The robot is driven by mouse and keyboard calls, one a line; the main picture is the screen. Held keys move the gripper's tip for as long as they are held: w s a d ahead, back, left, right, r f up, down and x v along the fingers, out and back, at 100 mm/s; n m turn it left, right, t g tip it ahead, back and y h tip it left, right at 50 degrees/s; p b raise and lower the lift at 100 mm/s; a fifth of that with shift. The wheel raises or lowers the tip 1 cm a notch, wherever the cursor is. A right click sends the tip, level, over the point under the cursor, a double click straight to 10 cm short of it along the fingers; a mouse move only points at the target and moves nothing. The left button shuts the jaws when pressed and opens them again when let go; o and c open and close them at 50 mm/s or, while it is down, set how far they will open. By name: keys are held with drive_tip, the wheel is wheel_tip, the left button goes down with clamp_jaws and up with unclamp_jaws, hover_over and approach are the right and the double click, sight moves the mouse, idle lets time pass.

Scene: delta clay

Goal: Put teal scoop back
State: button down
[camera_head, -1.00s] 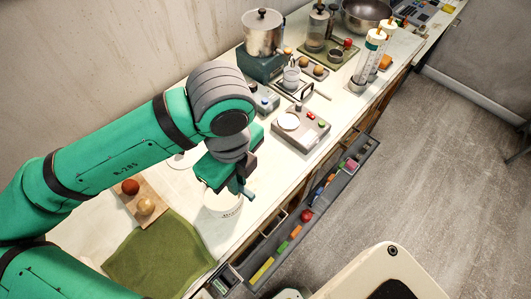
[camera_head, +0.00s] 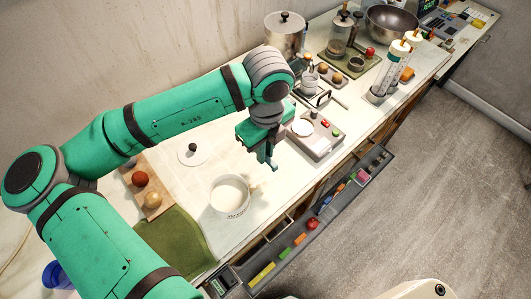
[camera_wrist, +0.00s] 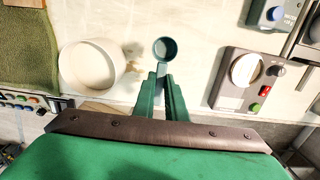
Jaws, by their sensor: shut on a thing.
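The teal scoop (camera_wrist: 165,48) is between my gripper's fingertips, its round cup pointing away from the wrist over the pale worktop. In the head view my gripper (camera_head: 270,160) hangs above the counter, between the white tub (camera_head: 230,209) and the grey scale. The scoop is small there and hard to separate from the fingers. In the wrist view my gripper (camera_wrist: 163,85) is shut on the scoop's handle, which the fingers mostly hide. The open tub, with pale contents, also shows left of the scoop in the wrist view (camera_wrist: 117,66).
A white lid (camera_head: 186,158) with a dark knob lies behind the tub. The grey scale (camera_head: 318,146) stands to the right, before a pot (camera_head: 285,32). A green cloth (camera_head: 170,240) and a board with two balls lie left.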

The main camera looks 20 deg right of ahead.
drive_tip(key=w+f, duration=0.1)
drive_tip(key=f, duration=0.1)
drive_tip(key=w+d+f, duration=0.1)
drive_tip(key=w+f, duration=0.1)
drive_tip(key=shift+w+d+f, duration=0.1)
drive_tip(key=shift+w+f, duration=0.15)
drive_tip(key=shift+f, duration=0.75)
drive_tip(key=shift+w+f, duration=0.1)
drive_tip(key=shift+f, duration=0.75)
drive_tip(key=shift+w+f, duration=0.1)
drive_tip(key=c, duration=2)
unclamp_jaws()
drive_tip(key=shift+o, duration=1)
drive_tip(key=shift+s+d, duration=0.1)
drive_tip(key=shift+s, duration=0.15)
wheel_tip(320, 180, up, 12)
